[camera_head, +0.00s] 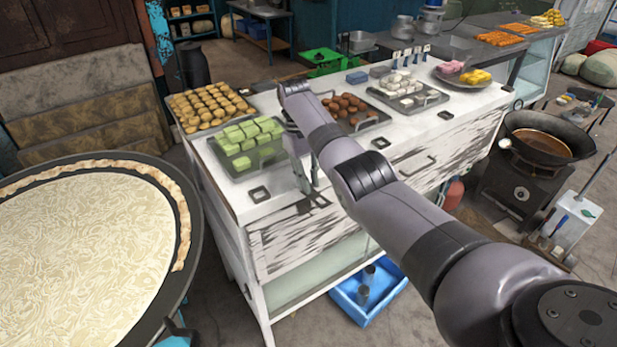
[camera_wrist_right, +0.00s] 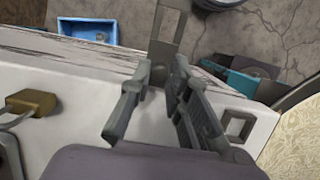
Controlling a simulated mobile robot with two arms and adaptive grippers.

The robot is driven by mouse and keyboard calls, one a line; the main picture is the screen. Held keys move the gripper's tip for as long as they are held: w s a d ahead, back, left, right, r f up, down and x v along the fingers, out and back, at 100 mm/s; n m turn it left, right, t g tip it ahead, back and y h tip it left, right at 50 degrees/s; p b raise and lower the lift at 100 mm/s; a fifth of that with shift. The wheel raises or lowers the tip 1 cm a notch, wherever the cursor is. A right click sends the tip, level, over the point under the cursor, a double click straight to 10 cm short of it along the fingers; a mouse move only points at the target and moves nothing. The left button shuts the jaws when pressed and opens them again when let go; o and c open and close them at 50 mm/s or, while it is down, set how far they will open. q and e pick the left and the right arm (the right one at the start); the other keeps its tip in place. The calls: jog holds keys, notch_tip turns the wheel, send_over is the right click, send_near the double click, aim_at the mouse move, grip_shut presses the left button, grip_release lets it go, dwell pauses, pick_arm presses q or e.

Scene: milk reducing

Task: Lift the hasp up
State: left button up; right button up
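The hasp (camera_wrist_right: 168,32) is a grey metal strip in the right wrist view, lying past the cabinet's top edge. My right gripper (camera_wrist_right: 160,70) has its two fingers apart, with the near end of the hasp at the gap between the tips. I cannot tell whether they touch it. In the head view my right gripper (camera_head: 305,180) points down at the front edge of the white cabinet (camera_head: 228,190), and the arm partly hides this area. A brass padlock (camera_wrist_right: 34,102) lies on the cabinet top beside the gripper. My left gripper is not in view.
A tray of green blocks (camera_head: 245,145) and other food trays stand on the cabinet top. A large round pan (camera_head: 85,245) is at left. A blue bin (camera_head: 368,290) sits on the floor below. A dark wok (camera_head: 550,140) stands at right.

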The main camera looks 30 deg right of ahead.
jog(key=o, duration=0.4)
jog(key=shift+w+f, duration=0.1)
jog(key=shift+f, duration=0.05)
jog(key=shift+r, duration=0.2)
jog(key=shift+w+d+r, duration=0.1)
jog(key=shift+r, duration=4.8)
